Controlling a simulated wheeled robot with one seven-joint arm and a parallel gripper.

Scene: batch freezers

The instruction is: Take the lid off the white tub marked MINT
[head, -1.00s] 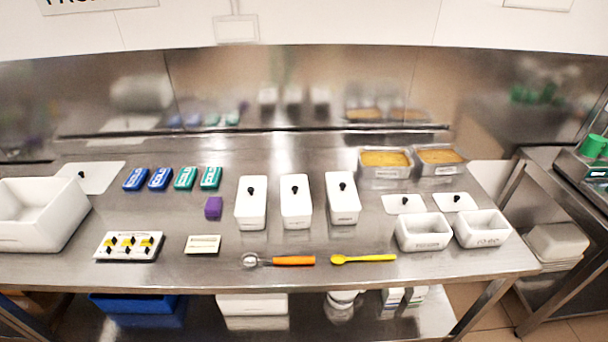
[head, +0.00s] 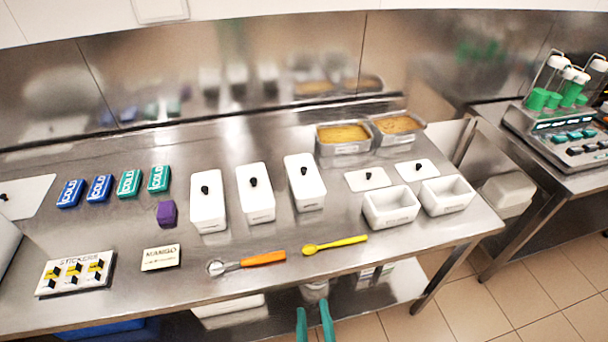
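Three long white tubs with white lids and black knobs stand mid-table: the left tub (head: 208,213), the middle tub (head: 256,202) and the right tub (head: 305,193). All three lids are on. I cannot read MINT on any of them. Two open white tubs, the nearer one (head: 390,212) and the right one (head: 448,197), stand to the right; their front marks are too small to read. Their lids appear to lie behind them (head: 367,184) (head: 417,172). My gripper (head: 314,306) shows at the bottom edge as two teal fingers, apart and empty, below the table's front edge in the picture.
An orange-handled scoop (head: 262,259) and a yellow spoon (head: 335,244) lie before the tubs. A MANGO card (head: 161,257), sticker holder (head: 76,274), purple block (head: 167,214) and several COLD packs (head: 99,188) are left. Filled metal pans (head: 342,148) stand behind. A machine (head: 563,130) is far right.

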